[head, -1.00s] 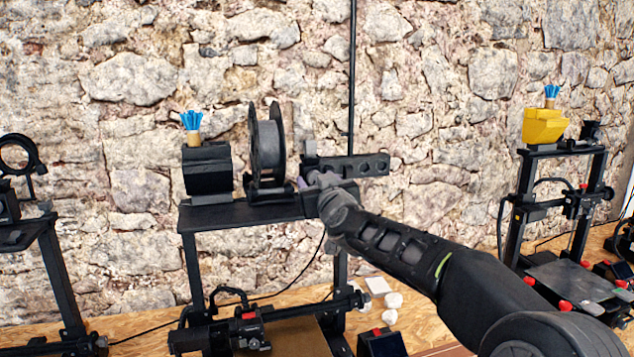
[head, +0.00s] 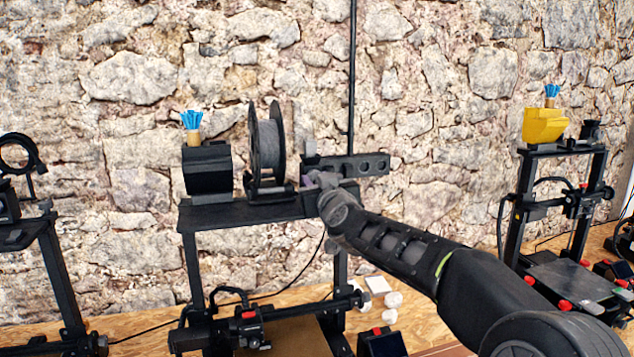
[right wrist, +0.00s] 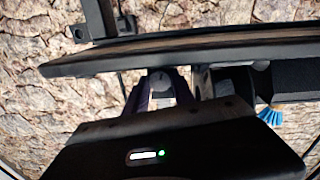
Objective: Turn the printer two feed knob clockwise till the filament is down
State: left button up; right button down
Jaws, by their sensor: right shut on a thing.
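The middle printer (head: 240,212) is a black frame with a dark filament spool (head: 268,143) on its top bar. My right gripper (head: 313,181) is at the right end of that top bar, in front of a black bracket with round holes (head: 372,165). In the right wrist view my right gripper (right wrist: 160,97) is shut on a small grey feed knob (right wrist: 160,86), with a dark finger on each side. In the head view the knob is hidden by the gripper. The filament's height cannot be made out. My left gripper is not in view.
A black box with a blue-bristled brush (head: 192,121) stands left of the spool. Another printer with a yellow box (head: 544,125) is at right, and part of one is at left (head: 45,240). Small white pieces (head: 392,299) lie on the wooden bench. A stone wall is behind.

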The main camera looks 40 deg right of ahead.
jog(key=shift+m, duration=0.3)
jog(key=m, duration=0.7)
jog(key=shift+m, duration=0.4)
jog(key=m, duration=0.4)
jog(key=shift+y, duration=0.4)
jog(key=m+b, duration=0.1)
jog(key=m, duration=0.4)
jog(key=shift+r+m+y, duration=0.1)
jog(key=shift+m+y, duration=0.2)
jog(key=c, duration=1.1)
grip_release()
jog(key=shift+o, duration=0.2)
